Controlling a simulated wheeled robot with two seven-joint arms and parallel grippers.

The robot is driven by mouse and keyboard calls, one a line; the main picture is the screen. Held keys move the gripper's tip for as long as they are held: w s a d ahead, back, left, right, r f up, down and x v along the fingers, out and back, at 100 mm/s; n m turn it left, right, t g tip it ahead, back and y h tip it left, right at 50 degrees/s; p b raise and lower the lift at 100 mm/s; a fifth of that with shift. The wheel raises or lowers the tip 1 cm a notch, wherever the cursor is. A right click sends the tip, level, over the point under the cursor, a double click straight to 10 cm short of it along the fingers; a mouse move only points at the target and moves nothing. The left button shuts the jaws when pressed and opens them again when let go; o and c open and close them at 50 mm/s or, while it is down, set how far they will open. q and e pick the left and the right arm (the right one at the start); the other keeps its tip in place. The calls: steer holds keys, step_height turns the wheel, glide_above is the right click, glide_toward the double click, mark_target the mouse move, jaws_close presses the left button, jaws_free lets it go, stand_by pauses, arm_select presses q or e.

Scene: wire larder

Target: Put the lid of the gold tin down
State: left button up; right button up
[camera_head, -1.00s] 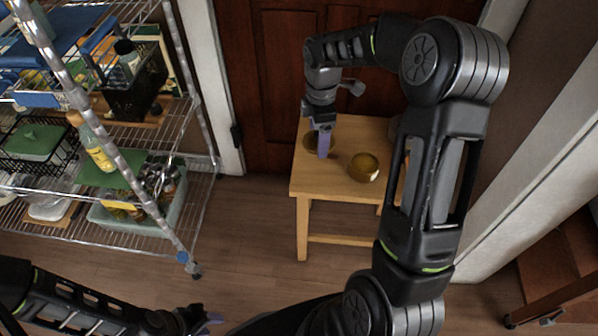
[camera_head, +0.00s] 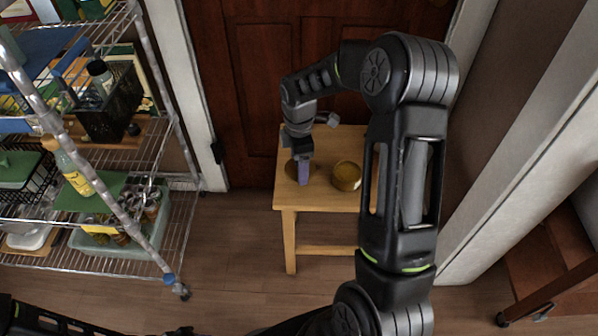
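The gold tin (camera_head: 347,178) stands upright on the wooden stool (camera_head: 330,198), with its round rim facing up. Its lid (camera_head: 290,169) is a dark gold disc left of the tin, at or just above the stool top; I cannot tell if it touches. My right gripper (camera_head: 303,179) points down at the lid, its purple fingers close together and partly covering it. It appears shut on the lid. My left gripper (camera_head: 183,331) barely shows at the bottom edge, and its fingers are cut off.
A wire shelf (camera_head: 150,200) with baskets, bottles and a pale green bin (camera_head: 115,243) stands at the left. A dark red door (camera_head: 250,90) is behind the stool. My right arm hides the stool's right side. The stool top in front of the tin is bare.

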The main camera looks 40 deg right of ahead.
steer(key=shift+f+b, duration=0.3)
steer(key=shift+f, duration=1.55)
steer(key=shift+f, duration=0.1)
steer(key=o, duration=1.3)
steer(key=shift+o, duration=0.2)
step_height(320, 180, up, 12)
steer(key=shift+r+p, duration=0.15)
steer(key=shift+p, duration=0.75)
